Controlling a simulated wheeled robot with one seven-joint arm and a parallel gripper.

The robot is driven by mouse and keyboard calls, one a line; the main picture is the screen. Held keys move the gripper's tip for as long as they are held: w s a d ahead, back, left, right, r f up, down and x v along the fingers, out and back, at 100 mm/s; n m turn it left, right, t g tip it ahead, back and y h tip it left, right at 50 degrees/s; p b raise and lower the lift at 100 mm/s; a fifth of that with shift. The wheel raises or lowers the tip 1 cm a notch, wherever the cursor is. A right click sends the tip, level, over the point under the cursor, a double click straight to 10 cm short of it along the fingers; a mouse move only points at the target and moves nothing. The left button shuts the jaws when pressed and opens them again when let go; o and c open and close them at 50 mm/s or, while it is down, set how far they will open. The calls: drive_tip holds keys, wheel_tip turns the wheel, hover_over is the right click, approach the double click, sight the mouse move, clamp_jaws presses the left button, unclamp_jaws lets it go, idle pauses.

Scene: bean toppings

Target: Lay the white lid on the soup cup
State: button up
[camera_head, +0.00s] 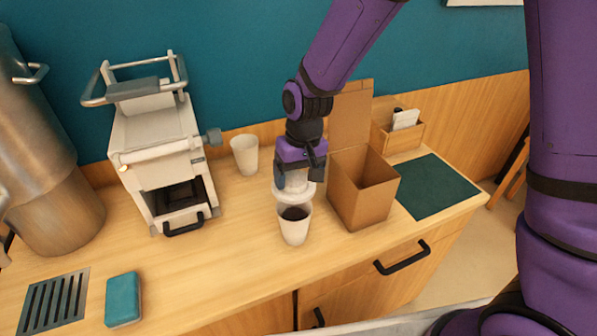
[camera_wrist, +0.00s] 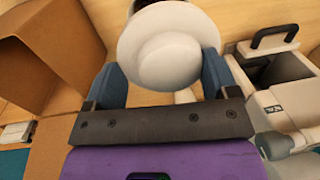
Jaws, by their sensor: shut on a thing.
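The white lid (camera_head: 292,192) is in my gripper (camera_head: 298,178), just above and slightly behind the rim of the soup cup in the head view. The soup cup (camera_head: 294,230) is a white paper cup standing upright on the counter, with dark soup showing inside. In the wrist view my gripper (camera_wrist: 166,85) has a blue finger on each side of the lid's raised middle, and the lid (camera_wrist: 140,42) spreads wide beyond it. The lid hides nearly all of the cup there. Whether the lid touches the cup's rim I cannot tell.
An open cardboard box (camera_head: 361,195) stands close to the right of the cup. Another white cup (camera_head: 245,155) is behind left, near a white machine (camera_head: 160,160). A teal sponge (camera_head: 123,299) and drain grille (camera_head: 54,302) lie front left. A green mat (camera_head: 436,187) lies right.

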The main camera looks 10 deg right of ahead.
drive_tip(key=shift+f, duration=2.95)
drive_tip(key=shift+f, duration=0.4)
drive_tip(key=o, duration=0.8)
drive_tip(key=shift+r, duration=3.5)
